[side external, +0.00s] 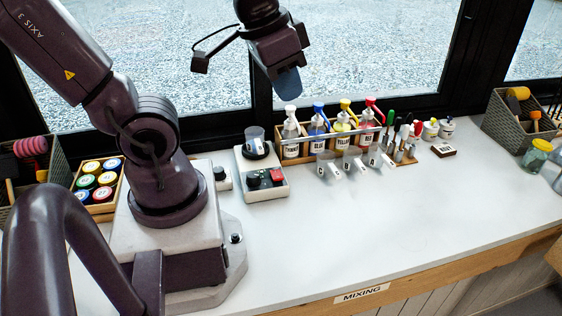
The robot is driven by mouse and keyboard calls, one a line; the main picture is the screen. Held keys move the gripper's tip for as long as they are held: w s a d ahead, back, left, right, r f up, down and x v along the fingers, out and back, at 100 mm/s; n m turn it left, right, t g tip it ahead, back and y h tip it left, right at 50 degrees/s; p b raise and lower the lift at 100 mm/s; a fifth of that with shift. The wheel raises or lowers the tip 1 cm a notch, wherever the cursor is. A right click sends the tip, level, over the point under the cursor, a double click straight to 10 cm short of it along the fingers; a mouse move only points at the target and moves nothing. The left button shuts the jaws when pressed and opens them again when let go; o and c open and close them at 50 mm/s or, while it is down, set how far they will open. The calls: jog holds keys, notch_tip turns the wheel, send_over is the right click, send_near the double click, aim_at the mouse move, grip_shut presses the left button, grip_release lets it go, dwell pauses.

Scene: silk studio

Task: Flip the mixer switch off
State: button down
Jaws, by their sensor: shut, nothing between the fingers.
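The mixer (264,190) is a white box on the counter, in the middle of the side external view. A clear cup (255,141) stands on its rear part. Its front panel has a dark knob (253,181), a small green part (265,174) and a red switch (277,175). The switch's position is too small to tell. My gripper (287,84) is in the air above and behind the mixer in the picture, near the window. It points down, is shut and holds nothing. It appears apart from the mixer.
A wooden rack of pump bottles (343,144) stands right of the mixer, with small clear cups (353,165) before it. Tools (400,140) stand further right. A box of coloured jars (96,185) is at left. The front counter (400,225) is clear.

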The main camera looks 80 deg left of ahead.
jog(key=w+a+f+n+g, duration=0.1)
jog(key=w+a+f+g, duration=0.1)
jog(key=a+f+g, duration=0.6)
jog(key=m+t, duration=0.1)
jog(key=m, duration=0.1)
send_over(279, 178)
jog(key=shift+h, duration=0.3)
jog(key=f, duration=1)
jog(key=w+f, duration=0.1)
jog(key=f, duration=0.3)
jog(key=shift+f, duration=0.4)
jog(key=shift+w+a+t, duration=0.1)
jog(key=shift+t, duration=0.3)
jog(key=shift+s+f, duration=0.2)
jog(key=shift+f, duration=0.75)
jog(key=shift+s+f, duration=0.2)
jog(key=shift+f, duration=1.1)
jog(key=shift+r, duration=2.3)
